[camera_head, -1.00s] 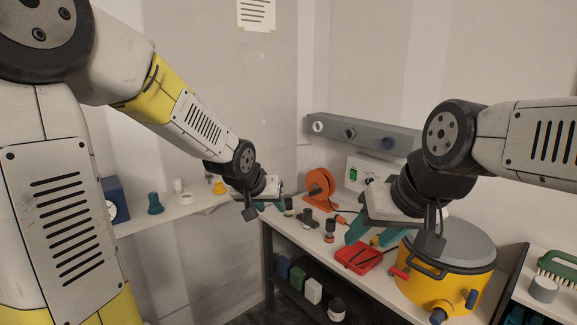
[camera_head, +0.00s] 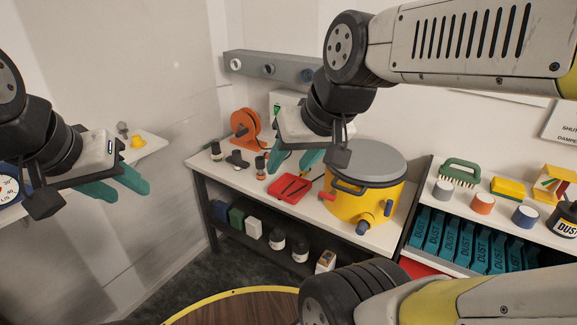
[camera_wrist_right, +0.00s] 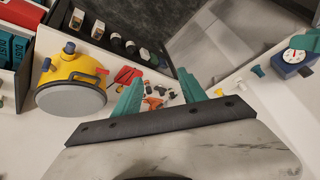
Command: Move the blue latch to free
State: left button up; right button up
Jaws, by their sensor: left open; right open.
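A yellow drum (camera_head: 347,205) with a grey lid stands at the right of the bench. Blue parts show on it: a blue peg (camera_head: 388,208) on its right side and a blue-ended stub (camera_head: 362,228) low at the front. I cannot tell which is the blue latch. A red handle (camera_head: 328,196) sticks out at its left. In the right wrist view the drum (camera_wrist_right: 73,75) is left of the fingers. My right gripper (camera_head: 293,162) is open and empty, left of the drum and apart from it. My left gripper (camera_head: 118,186) is open and empty, far left of the bench.
On the bench (camera_head: 225,180) are a red tray (camera_head: 284,196), an orange reel (camera_head: 243,130) and small dark fittings. A shelf unit with teal dust boxes (camera_head: 470,240) stands right of the drum. A round wooden table top (camera_head: 235,308) is below.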

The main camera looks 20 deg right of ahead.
aim_at(387, 207)
jog(key=z, duration=1.6)
jog(key=l+z, duration=0.5)
jog(key=l, duration=0.65)
jog(key=k, duration=0.05)
